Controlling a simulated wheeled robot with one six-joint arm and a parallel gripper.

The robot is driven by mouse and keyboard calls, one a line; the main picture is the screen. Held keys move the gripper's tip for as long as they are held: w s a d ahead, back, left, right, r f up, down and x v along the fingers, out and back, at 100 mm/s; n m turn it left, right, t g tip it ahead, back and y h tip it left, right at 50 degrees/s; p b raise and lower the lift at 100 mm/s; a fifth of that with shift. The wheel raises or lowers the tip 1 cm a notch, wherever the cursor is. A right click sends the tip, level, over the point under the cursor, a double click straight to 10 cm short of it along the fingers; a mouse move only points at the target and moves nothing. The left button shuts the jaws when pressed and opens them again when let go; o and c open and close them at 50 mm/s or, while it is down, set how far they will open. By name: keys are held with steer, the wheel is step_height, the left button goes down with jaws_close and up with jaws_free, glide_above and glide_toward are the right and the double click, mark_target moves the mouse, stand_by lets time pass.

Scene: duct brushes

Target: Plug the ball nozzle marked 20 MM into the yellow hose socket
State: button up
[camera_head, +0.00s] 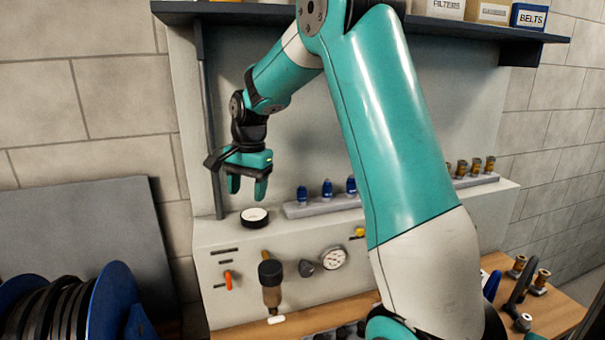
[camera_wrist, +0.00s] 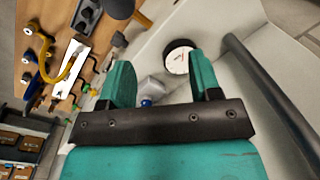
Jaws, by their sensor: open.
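My gripper (camera_head: 247,190) points down, open and empty, above the left end of the grey console; its two teal fingers also show apart in the wrist view (camera_wrist: 160,68). Several blue-bodied nozzles (camera_head: 327,188) stand upright on a pale rack to its right, and brass ones (camera_head: 476,166) stand further right. A blue tip (camera_wrist: 146,102) shows between the fingers in the wrist view. I cannot read a 20 MM mark on any of them. A small yellow fitting (camera_head: 360,232) on the console front may be the hose socket. My arm hides the rack's middle.
A round white-faced dial (camera_head: 254,217) lies on the console top below my gripper. The console front carries an orange lever (camera_head: 228,280), a dark-capped brass part (camera_head: 270,285) and a gauge (camera_head: 333,258). A shelf with labelled boxes (camera_head: 528,16) hangs above. A blue reel (camera_head: 110,305) stands at lower left.

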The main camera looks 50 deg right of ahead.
steer(key=w+d+r+m+p, duration=0.1)
steer(key=w+d+m+p, duration=0.15)
steer(key=d+m, duration=0.6)
steer(key=m+p, duration=0.2)
glide_above(302, 191)
steer(key=shift+w+d+f+g+h, duration=0.2)
steer(key=shift+w+d+g+h, duration=0.2)
steer(key=shift+d, duration=0.05)
steer(key=shift+f, duration=0.15)
step_height(302, 191, down, 9)
steer(key=b, duration=0.6)
steer(key=shift+c, duration=0.2)
